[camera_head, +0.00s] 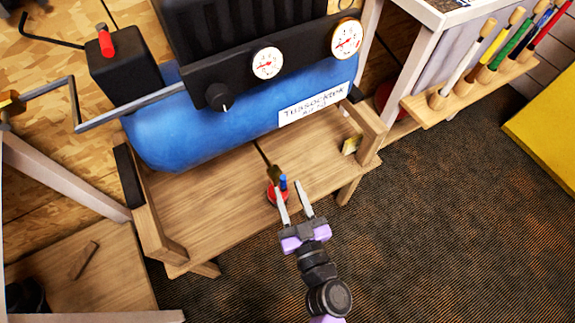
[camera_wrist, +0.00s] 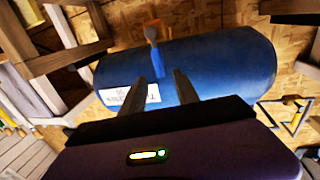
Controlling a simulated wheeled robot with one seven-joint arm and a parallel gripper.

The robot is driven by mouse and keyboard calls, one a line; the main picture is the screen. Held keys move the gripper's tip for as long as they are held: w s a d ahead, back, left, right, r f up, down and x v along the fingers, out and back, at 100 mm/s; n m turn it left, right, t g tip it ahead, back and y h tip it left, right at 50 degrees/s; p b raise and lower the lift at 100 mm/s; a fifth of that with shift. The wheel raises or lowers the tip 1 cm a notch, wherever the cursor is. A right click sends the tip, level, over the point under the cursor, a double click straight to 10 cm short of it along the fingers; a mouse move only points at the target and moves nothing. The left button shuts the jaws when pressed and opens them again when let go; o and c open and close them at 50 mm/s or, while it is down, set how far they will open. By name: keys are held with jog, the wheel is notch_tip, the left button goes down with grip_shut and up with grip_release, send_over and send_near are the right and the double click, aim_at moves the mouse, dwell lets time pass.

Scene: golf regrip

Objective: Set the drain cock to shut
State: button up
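The drain cock (camera_head: 275,173) is a small brass fitting at the end of a thin dark pipe below the blue tank (camera_head: 215,135). It has a blue lever (camera_head: 283,182), with a red round part (camera_head: 271,194) beside it. In the wrist view the brass part (camera_wrist: 153,33) and the blue lever (camera_wrist: 157,62) show in front of the tank (camera_wrist: 225,65). My gripper (camera_head: 288,186) is open, its fingers on either side of the lever's line. In the wrist view the fingertips (camera_wrist: 160,74) reach close to the lever's end; I cannot tell whether they touch it.
The tank sits over a wooden stand (camera_head: 200,210) with raised end posts. Two gauges (camera_head: 267,63) and a black knob (camera_head: 219,96) are above. A rack (camera_head: 470,90) of coloured grips is at right. Patterned floor (camera_head: 450,220) is clear at lower right.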

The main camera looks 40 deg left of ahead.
aim_at(284, 182)
jog(key=b+x, duration=0.2)
jog(key=x, duration=0.4)
jog(key=shift+w+a+f+b, duration=0.1)
jog(key=shift+w+a+b, duration=0.05)
jog(key=shift+a+b, duration=0.15)
jog(key=shift+w+a, duration=0.35)
jog(key=shift+a, duration=0.15)
grip_shut()
dwell(0.8)
